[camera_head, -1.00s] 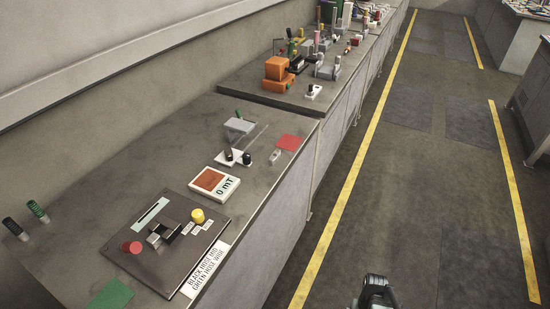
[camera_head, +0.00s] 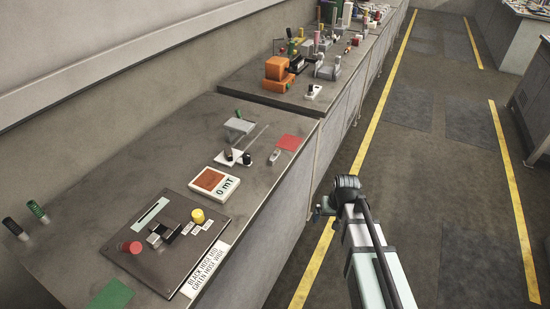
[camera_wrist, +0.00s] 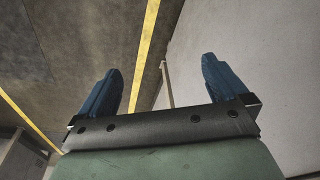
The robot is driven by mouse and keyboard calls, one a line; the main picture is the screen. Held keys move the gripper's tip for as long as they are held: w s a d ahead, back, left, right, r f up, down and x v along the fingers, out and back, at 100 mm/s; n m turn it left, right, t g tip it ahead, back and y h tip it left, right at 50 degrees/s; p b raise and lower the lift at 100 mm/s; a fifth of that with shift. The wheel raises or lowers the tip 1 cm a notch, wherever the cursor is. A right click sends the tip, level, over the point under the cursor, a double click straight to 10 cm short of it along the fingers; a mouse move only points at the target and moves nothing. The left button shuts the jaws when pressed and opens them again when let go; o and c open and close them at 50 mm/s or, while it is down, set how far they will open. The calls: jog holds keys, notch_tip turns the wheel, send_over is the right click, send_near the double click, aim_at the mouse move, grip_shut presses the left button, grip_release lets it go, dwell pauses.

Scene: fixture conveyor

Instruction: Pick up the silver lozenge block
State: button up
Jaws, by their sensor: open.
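A small silver-grey block (camera_head: 274,156), which looks like the lozenge block, sits on the near bench just below the red square; its exact shape is too small to tell. My gripper (camera_head: 317,213) is beside the bench's front edge, over the aisle, to the right of and apart from the block. In the wrist view my gripper (camera_wrist: 161,70) shows two blue fingers spread apart with nothing between them. The block does not show clearly in the wrist view.
The red square (camera_head: 290,142), a white piece with dark knobs (camera_head: 232,157), a meter reading 0 mT (camera_head: 214,184) and a control panel (camera_head: 168,240) are on the near bench. An orange device (camera_head: 278,74) stands on the farther bench. The aisle floor is clear.

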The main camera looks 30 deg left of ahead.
jog(key=w+a+r+n+t+y, duration=0.1)
jog(key=w+a+r, duration=0.1)
jog(key=a+r, duration=0.4)
jog(key=w+a+r+n+y, duration=0.1)
jog(key=w+a+r, duration=0.25)
jog(key=r, duration=0.55)
jog(key=n+y, duration=0.1)
jog(key=n, duration=0.2)
send_near(277, 156)
jog(key=w+d+r, duration=0.3)
jog(key=w+r, duration=0.2)
jog(key=s+a+f+n+g, duration=0.1)
jog(key=a+f+n, duration=0.1)
jog(key=f, duration=0.2)
jog(key=a+f+n, duration=0.2)
jog(key=f+n, duration=0.1)
jog(key=f, duration=0.1)
jog(key=s+a+f+n+g, duration=0.1)
jog(key=a+f+n, duration=0.1)
jog(key=f, duration=0.3)
jog(key=shift+s+a+n+g, duration=0.15)
jog(key=shift+s+n+g, duration=0.2)
jog(key=shift+n, duration=0.25)
jog(key=c, duration=1.1)
